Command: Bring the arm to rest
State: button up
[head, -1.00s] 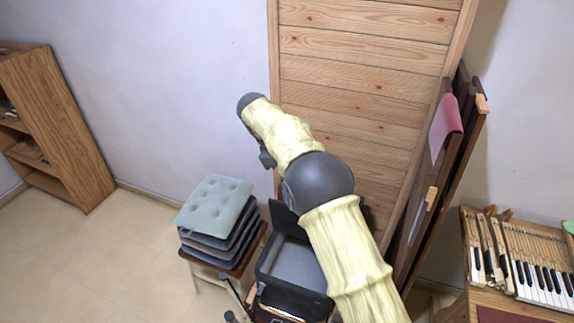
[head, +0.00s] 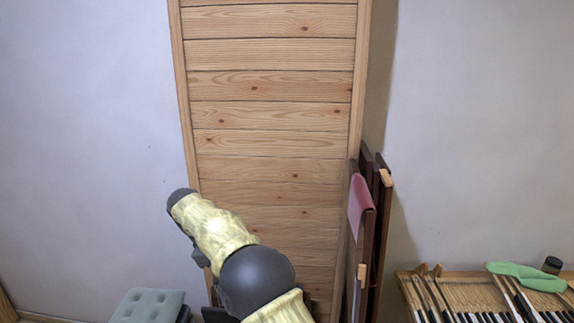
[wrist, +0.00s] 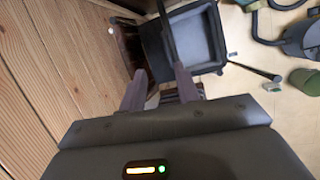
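My arm, in pale yellow covers with a dark grey joint, rises at the bottom middle of the head view and bends to the upper left, in front of a wooden plank panel (head: 270,85). My gripper cannot be made out in the head view. In the wrist view, my gripper (wrist: 160,82) has its two grey fingers apart, with nothing held between them. Beyond the fingers lies a black open case or seat with a grey inside (wrist: 188,42).
Dark framed boards with a pink cloth (head: 361,207) lean right of the panel. Piano keys (head: 475,312) show at lower right, with a green cloth (head: 525,276). A green cylinder (wrist: 305,81) stands on the floor at right.

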jog(key=s+d+m+y, duration=0.35)
jog(key=d+m, duration=0.35)
jog(key=d, duration=1.3)
jog(key=s+d+f+m, duration=0.2)
jog(key=s+d+m, duration=0.2)
jog(key=s, duration=0.5)
jog(key=s+d+f+m+t, duration=0.1)
jog(key=s+d+f+m, duration=0.1)
jog(key=s+d+m, duration=0.3)
jog(key=s+d, duration=0.4)
jog(key=s, duration=0.1)
jog(key=shift+s+d+f, duration=0.25)
jog(key=shift+d+f, duration=0.05)
jog(key=shift+y, duration=0.25)
jog(key=shift+d, duration=0.1)
jog(key=shift+s, duration=0.15)
